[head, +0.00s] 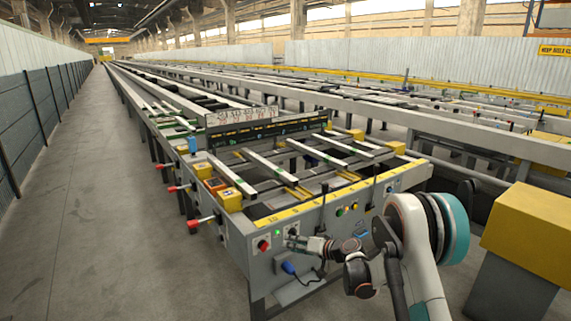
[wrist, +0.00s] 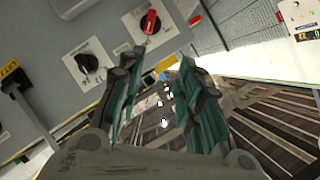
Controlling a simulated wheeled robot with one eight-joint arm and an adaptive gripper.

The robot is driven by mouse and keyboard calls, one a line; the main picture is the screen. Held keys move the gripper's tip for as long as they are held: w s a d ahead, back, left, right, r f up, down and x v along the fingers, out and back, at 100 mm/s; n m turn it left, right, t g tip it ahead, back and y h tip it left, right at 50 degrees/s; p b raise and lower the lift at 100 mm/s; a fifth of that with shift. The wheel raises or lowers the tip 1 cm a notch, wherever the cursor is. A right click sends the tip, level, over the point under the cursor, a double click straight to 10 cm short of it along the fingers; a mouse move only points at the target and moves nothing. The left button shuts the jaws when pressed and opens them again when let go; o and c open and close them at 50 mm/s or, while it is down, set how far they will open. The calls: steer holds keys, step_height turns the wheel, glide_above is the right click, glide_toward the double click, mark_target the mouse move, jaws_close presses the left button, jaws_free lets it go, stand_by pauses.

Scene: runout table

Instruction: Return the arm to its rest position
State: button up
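My gripper (head: 293,242) is at the front end panel of the runout table (head: 330,212), beside its controls. My arm (head: 412,250) reaches in from the right and is bent, with the gripper pointing left. In the wrist view the two fingers of my gripper (wrist: 160,72) stand apart with nothing held between them. A black rotary knob (wrist: 88,62) and a red switch handle (wrist: 150,21) on the grey panel are left of and above the fingers. I cannot tell how close the fingertips are to the panel.
A red knob (head: 263,245) and a blue plug with a cable (head: 289,267) are on the panel near my gripper. Red-tipped levers (head: 194,223) stick out from the table's left side. A yellow-topped cabinet (head: 530,225) stands at the right. The aisle floor (head: 90,220) is clear.

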steer(key=s+d+r+g+h, duration=0.1)
steer(key=s+d+r+h, duration=0.2)
steer(key=s+r, duration=0.75)
steer(key=s+d+r+h, duration=0.2)
steer(key=s+d+r, duration=0.1)
steer(key=s+r, duration=0.75)
steer(key=s+d+h, duration=0.2)
steer(key=s+d, duration=0.1)
steer(key=s, duration=0.6)
steer(key=s+d+h, duration=0.2)
steer(key=s+d, duration=0.2)
steer(key=s, duration=0.5)
steer(key=s+d+h, duration=0.1)
steer(key=s+d, duration=0.2)
steer(key=s, duration=0.7)
steer(key=shift+d+r+m+g+h, duration=0.2)
steer(key=shift+d+m+g+h, duration=0.1)
steer(key=shift+g+h, duration=0.1)
steer(key=shift+s, duration=0.1)
